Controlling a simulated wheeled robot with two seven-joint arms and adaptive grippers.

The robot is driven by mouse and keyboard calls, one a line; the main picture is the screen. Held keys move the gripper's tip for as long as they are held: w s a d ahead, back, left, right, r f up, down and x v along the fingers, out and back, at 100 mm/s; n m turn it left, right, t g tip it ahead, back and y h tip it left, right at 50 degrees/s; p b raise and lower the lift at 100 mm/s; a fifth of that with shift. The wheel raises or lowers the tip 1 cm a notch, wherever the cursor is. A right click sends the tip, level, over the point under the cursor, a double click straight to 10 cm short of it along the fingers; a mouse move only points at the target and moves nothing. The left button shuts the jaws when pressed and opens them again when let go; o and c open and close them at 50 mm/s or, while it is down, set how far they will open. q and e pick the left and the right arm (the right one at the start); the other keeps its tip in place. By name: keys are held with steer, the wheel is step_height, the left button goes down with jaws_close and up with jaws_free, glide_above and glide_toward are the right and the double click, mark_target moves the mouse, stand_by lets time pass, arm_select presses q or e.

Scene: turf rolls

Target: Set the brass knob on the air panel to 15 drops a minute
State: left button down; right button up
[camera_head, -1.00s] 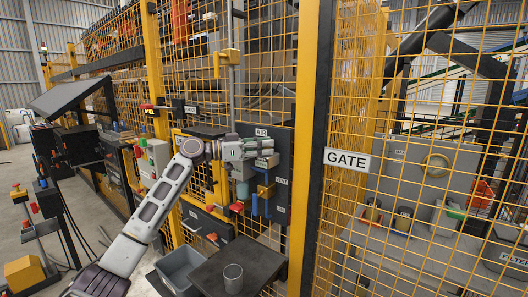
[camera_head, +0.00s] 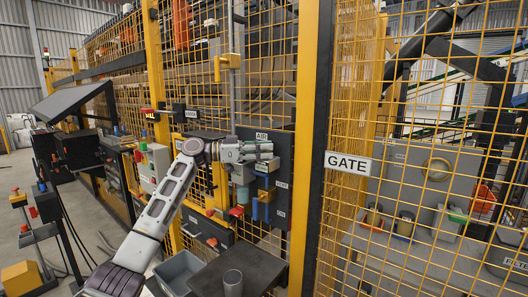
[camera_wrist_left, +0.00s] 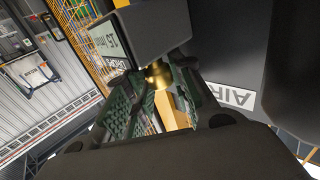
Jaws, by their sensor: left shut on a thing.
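The air panel (camera_head: 284,152) is a dark board on the yellow mesh fence, under an AIR label (camera_head: 262,136). My left gripper (camera_head: 266,151) is at the panel's front, its fingers pointing right. In the left wrist view the brass knob (camera_wrist_left: 158,74) sits between the green-padded fingers, which are shut on it. The fingers hide part of the knob. A grey box with a white readout (camera_wrist_left: 107,40) is beside the knob. The readout is upside down and seems to show 15 with small print. The AIR label (camera_wrist_left: 233,97) is to the right. My right gripper is out of view.
Below the panel are a dark table with a grey cup (camera_head: 233,283) and a grey bin (camera_head: 180,270). Blue and red fittings (camera_head: 237,212) hang under the gripper. A yellow post and the GATE sign (camera_head: 348,163) stand to the right.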

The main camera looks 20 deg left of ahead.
arm_select(q)
steer(key=c, duration=1.2)
jaws_free()
steer(key=shift+s+a, duration=0.25)
steer(key=shift+a, duration=0.45)
steer(key=v, duration=1)
steer(key=shift+a, duration=0.2)
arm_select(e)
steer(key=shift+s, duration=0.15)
arm_select(q)
steer(key=shift+s, duration=0.1)
